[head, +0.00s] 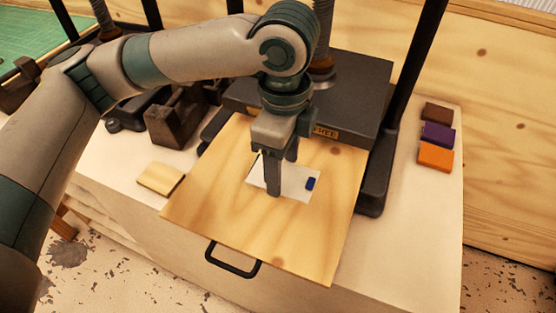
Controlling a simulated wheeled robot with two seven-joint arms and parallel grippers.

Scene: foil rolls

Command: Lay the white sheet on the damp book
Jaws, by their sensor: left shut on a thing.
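The white sheet (298,187) shows above the pale wooden board (225,195), with a small dark blue patch (310,183) at its right end. My left gripper (281,178) points down over the sheet, its fingers shut on it, and hides part of it. I cannot tell whether the sheet touches the board or is held just above it. No book can be clearly made out; whether one lies under the sheet is hidden. My right gripper is out of view.
Brown, purple (438,134) and orange blocks stand at right. A small pale wooden block (160,179) lies left. Dark stands (178,122) are behind it.

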